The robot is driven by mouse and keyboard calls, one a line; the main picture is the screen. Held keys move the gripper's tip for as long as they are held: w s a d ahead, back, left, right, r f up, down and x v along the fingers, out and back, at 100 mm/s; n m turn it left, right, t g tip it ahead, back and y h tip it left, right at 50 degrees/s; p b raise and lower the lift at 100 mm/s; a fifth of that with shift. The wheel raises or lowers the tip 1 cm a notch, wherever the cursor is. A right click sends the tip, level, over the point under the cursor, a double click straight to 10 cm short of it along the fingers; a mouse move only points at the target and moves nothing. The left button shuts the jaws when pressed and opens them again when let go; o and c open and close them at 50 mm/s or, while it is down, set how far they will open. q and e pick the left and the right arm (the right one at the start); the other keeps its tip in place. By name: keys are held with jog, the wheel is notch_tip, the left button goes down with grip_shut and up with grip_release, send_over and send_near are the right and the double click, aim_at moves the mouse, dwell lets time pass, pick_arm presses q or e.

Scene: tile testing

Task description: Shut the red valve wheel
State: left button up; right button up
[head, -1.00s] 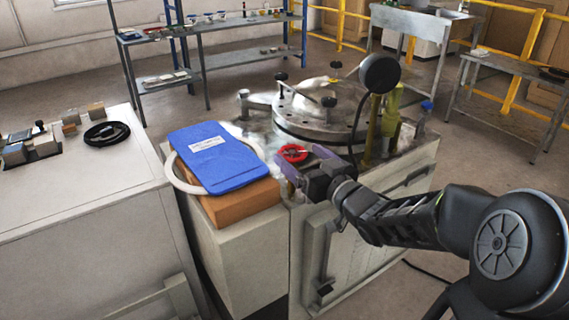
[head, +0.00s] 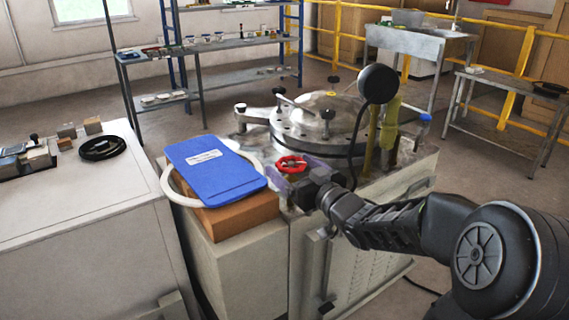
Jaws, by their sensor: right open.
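The red valve wheel (head: 291,163) is small and round and sits on top of the machine cabinet (head: 330,240), in front of the round metal chamber. My right gripper (head: 287,182) reaches in from the right, just in front of the wheel. Its purple-tinted fingers are spread open, one close to the wheel's right edge. I cannot tell whether a finger touches the wheel. My left gripper is out of view.
A blue clipboard-like panel (head: 212,168) lies over a white ring on a brown block (head: 240,212), left of the wheel. The metal chamber lid (head: 318,118) with its knobs stands behind. A black round lamp head (head: 378,83) rises at the right. A white bench (head: 70,200) stands at left.

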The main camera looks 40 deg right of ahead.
aim_at(284, 162)
jog(key=shift+w, duration=1.85)
jog(key=c, duration=1.4)
